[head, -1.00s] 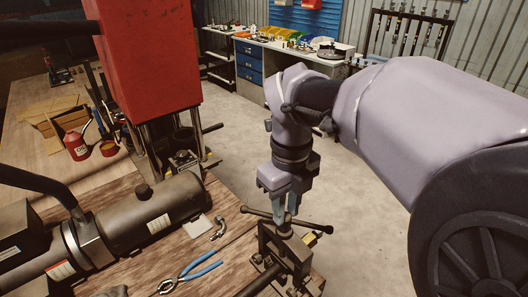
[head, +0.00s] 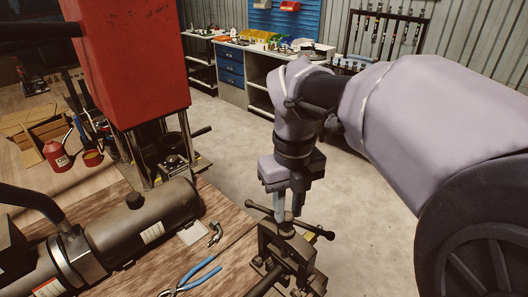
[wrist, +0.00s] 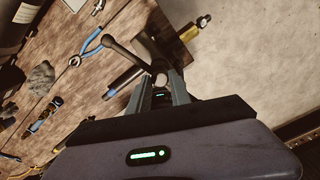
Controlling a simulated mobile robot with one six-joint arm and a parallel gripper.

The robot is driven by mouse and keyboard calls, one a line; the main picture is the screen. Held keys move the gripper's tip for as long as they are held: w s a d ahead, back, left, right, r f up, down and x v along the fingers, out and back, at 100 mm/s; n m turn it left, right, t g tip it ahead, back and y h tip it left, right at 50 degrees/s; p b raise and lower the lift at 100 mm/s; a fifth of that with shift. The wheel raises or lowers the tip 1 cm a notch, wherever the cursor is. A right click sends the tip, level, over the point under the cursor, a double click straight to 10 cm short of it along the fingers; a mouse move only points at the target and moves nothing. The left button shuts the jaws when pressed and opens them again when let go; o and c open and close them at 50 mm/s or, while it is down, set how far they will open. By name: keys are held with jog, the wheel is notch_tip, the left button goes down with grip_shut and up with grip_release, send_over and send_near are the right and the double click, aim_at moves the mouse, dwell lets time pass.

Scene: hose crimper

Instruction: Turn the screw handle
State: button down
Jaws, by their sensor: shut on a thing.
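The screw handle (head: 318,231) is a dark crossbar with knobbed ends on top of a dark metal clamp (head: 284,252) at the bench edge. My gripper (head: 287,216) points down from above and is shut on the middle of the handle. In the wrist view my gripper (wrist: 161,85) has its two grey fingers on either side of the handle's hub. One arm of the handle (wrist: 130,53) reaches up and left there, ending in a round knob. The screw below the handle is mostly hidden.
Blue-handled pliers (head: 192,277) and a small hose fitting (head: 214,235) lie left of the clamp. A large dark cylinder (head: 150,225) and a red press (head: 125,65) stand further left. Open floor (head: 370,220) lies to the right.

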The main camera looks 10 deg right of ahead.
aim_at(287, 215)
jog(key=shift+s+f, duration=0.15)
jog(key=shift+f, duration=0.05)
jog(key=c, duration=1.1)
grip_release()
jog(key=shift+c, duration=0.2)
jog(key=shift+r, duration=0.25)
notch_tip(287, 215, up, 17)
jog(key=p, duration=0.7)
